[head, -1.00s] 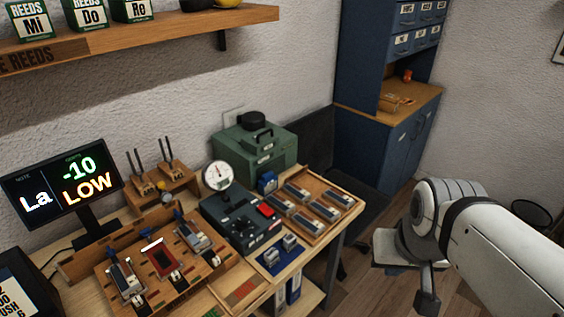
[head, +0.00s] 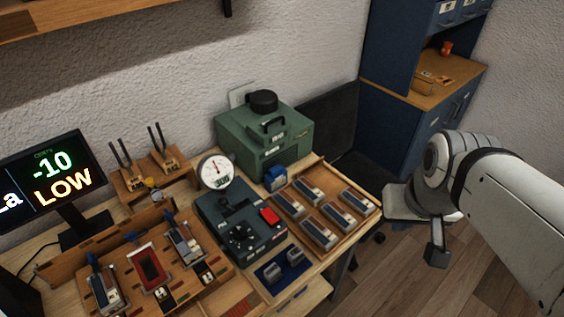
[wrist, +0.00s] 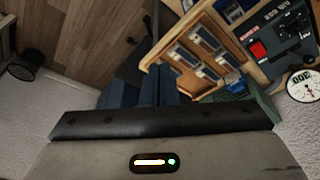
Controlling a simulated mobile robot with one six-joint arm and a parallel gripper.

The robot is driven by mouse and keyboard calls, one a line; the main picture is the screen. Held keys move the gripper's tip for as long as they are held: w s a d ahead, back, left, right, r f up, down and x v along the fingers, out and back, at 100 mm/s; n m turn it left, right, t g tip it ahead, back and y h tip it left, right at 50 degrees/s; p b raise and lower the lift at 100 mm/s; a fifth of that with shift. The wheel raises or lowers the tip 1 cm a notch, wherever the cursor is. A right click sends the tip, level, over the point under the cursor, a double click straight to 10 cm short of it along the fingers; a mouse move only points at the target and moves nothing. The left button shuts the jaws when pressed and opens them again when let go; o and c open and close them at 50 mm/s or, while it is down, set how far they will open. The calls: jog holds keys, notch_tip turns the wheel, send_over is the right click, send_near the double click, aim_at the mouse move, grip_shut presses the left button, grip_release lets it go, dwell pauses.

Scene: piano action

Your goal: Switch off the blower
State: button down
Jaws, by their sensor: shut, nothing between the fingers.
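I cannot tell from the pictures whether the blower is running. The red switch also shows at the upper right of the wrist view (wrist: 259,49). My gripper (head: 437,252) is shut and empty, right of the bench and well apart from the switch.
A wooden tray (head: 352,228) of several grey blocks lies right of the control box. A lit display (head: 52,178) reads "-10 LOW". A dark chair (head: 335,122) and blue cabinet (head: 390,125) stand behind. Floor is open at right.

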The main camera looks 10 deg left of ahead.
jog(key=w+a+n, duration=0.6)
jog(key=a+n, duration=0.1)
jog(key=n, duration=0.1)
jog(key=n+g+y+b, duration=0.1)
jog(key=n+g+b, duration=0.1)
jog(key=n, duration=1.7)
send_over(267, 212)
jog(key=s+d, duration=0.1)
jog(key=f, duration=0.4)
jog(key=shift+s+d+f, duration=0.2)
jog(key=shift+f, duration=0.1)
jog(key=shift+f, duration=0.15)
jog(key=f+p, duration=0.1)
jog(key=f, duration=0.8)
jog(key=w+a+f+p, duration=0.1)
jog(key=f, duration=0.3)
jog(key=shift+a+f+p, duration=0.1)
jog(key=shift+f+p, duration=0.2)
jog(key=shift+f, duration=0.05)
jog(key=shift+w, duration=0.1)
